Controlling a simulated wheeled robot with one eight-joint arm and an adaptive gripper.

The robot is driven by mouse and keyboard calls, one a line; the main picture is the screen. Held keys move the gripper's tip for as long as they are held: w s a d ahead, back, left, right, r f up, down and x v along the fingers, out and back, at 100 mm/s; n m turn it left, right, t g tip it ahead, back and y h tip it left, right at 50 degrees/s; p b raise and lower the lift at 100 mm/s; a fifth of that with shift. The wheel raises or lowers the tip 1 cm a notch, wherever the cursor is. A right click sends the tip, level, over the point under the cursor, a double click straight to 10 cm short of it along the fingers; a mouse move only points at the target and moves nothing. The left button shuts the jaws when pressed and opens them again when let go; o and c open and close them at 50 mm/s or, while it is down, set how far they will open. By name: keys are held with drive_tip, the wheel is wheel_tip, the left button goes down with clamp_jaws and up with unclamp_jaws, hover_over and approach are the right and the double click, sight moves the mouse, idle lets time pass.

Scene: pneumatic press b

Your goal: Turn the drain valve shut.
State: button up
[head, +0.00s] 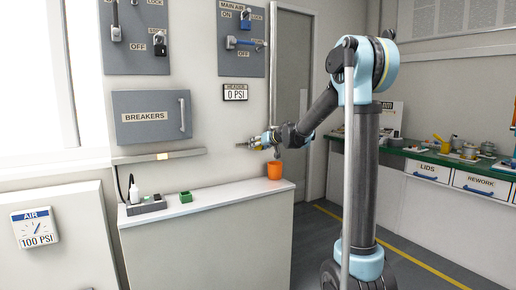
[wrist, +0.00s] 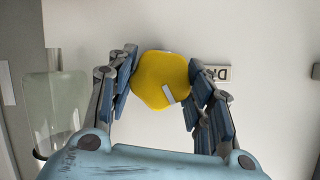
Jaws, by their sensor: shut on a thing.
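The drain valve shows in the wrist view as a yellow, lobed knob (wrist: 158,78) on the pale wall. A short white mark on its face sits low and right of centre, tilted. My gripper (wrist: 163,80) has a finger on each side of the knob and is shut on it. A white label (wrist: 217,72) beside the knob starts with "DR"; the right finger hides part of it. In the head view my gripper (head: 258,142) is at the wall above the counter, and the knob is too small or hidden to make out there.
A gauge above (head: 235,92) reads 0 PSI. The breakers box (head: 152,117) is to the left. A translucent vessel (wrist: 55,105) is left of the knob.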

drive_tip(key=shift+w+d+m, duration=0.1)
drive_tip(key=shift+m, duration=0.2)
drive_tip(key=o, duration=1)
drive_tip(key=shift+o, duration=0.2)
drive_tip(key=v, duration=1.2)
drive_tip(key=shift+o, duration=0.2)
drive_tip(key=shift+w+d, duration=0.1)
drive_tip(key=shift+w, duration=0.05)
